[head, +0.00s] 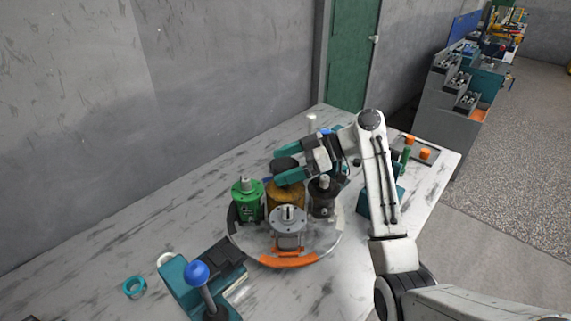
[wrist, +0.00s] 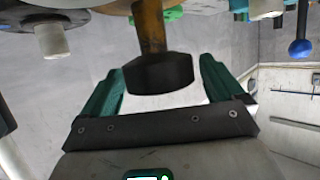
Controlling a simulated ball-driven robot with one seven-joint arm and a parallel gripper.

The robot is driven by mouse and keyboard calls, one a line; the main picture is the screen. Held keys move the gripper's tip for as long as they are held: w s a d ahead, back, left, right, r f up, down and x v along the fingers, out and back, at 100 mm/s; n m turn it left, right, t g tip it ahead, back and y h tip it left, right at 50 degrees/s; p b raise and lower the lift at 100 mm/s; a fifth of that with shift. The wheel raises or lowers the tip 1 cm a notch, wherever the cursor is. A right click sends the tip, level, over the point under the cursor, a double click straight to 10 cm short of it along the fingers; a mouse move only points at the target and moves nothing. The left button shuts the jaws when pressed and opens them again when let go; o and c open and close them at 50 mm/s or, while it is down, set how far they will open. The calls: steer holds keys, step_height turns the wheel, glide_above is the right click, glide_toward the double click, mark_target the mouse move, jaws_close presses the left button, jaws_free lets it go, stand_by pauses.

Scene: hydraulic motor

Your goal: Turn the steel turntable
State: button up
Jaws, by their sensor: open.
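The steel turntable (head: 326,238) is a round disc on the marbled bench in the head view, with an orange segment (head: 288,261) along its front rim. A green unit (head: 249,202), a brass-coloured post (head: 284,190), a grey flanged motor (head: 288,222) and a dark unit (head: 323,199) stand on it. My gripper (head: 277,167) is above the disc with its teal fingers spread. In the wrist view the fingers stand on either side of the post's black cap (wrist: 158,73). I cannot tell whether they touch it. Parts of the disc are hidden behind the units.
A teal fixture with a blue ball lever (head: 197,272) stands at the front left. A teal ring (head: 134,287) lies left of it. Teal blocks and orange pieces (head: 425,154) are at the right of the bench. Open bench lies left of the turntable.

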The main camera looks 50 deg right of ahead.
steer(key=shift+r, duration=0.35)
step_height(320, 180, up, 2)
steer(key=shift+r, duration=0.2)
steer(key=s+a+r+b, duration=0.1)
steer(key=s+a+r, duration=0.2)
steer(key=s+r, duration=0.7)
steer(key=s, duration=0.3)
steer(key=shift+s+a, duration=0.3)
